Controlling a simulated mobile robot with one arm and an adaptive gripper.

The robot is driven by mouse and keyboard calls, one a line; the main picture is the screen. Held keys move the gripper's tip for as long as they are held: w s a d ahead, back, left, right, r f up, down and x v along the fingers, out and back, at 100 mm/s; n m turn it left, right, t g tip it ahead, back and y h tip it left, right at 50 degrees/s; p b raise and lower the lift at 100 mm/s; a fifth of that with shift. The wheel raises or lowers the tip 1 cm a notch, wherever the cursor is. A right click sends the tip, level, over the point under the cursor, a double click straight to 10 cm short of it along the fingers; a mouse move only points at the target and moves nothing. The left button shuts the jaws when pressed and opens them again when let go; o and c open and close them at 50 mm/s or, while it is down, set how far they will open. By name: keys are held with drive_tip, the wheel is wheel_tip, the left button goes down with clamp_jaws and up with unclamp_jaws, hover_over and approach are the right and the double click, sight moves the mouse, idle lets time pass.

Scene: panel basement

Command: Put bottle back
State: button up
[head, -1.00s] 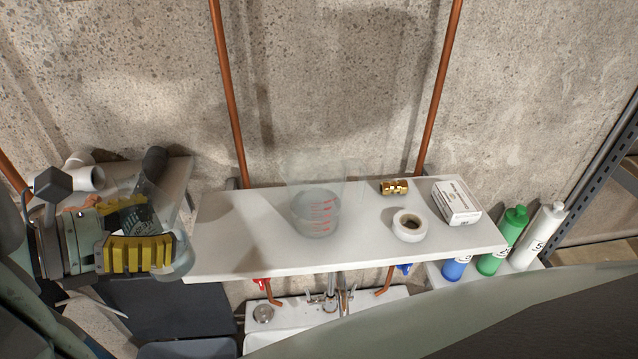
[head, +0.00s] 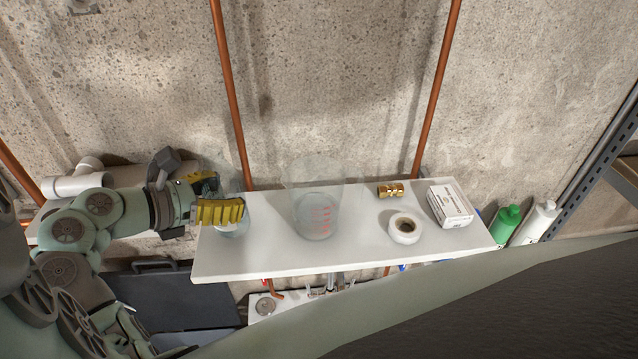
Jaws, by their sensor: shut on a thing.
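My gripper (head: 218,198), with yellow ribbed fingers, is shut on a clear bottle (head: 233,229). The bottle is see-through and mostly hidden behind the fingers. It is at the left end of the white shelf (head: 275,256); I cannot tell whether its base touches the shelf. A clear beaker (head: 318,218) with red marks and some liquid stands on the shelf to the right of my gripper. A green bottle (head: 503,227) and a white bottle (head: 536,222) stand lower, past the shelf's right end.
A brass fitting (head: 391,190), a white tape roll (head: 405,229) and a small white box (head: 450,205) are on the shelf's right half. White pipe pieces (head: 75,181) lie behind my arm. Copper pipes (head: 232,100) run up the wall.

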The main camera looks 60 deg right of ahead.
drive_tip(key=shift+f+p, duration=0.5)
drive_tip(key=shift+f, duration=0.5)
drive_tip(key=shift+f, duration=0.1)
drive_tip(key=o, duration=1.3)
drive_tip(key=shift+w+a+r+b, duration=0.15)
drive_tip(key=shift+a+r+b, duration=0.05)
drive_tip(key=shift+a+b, duration=0.1)
drive_tip(key=b+v, duration=0.3)
drive_tip(key=v, duration=0.8)
drive_tip(key=shift+a, duration=0.2)
drive_tip(key=shift+r, duration=0.15)
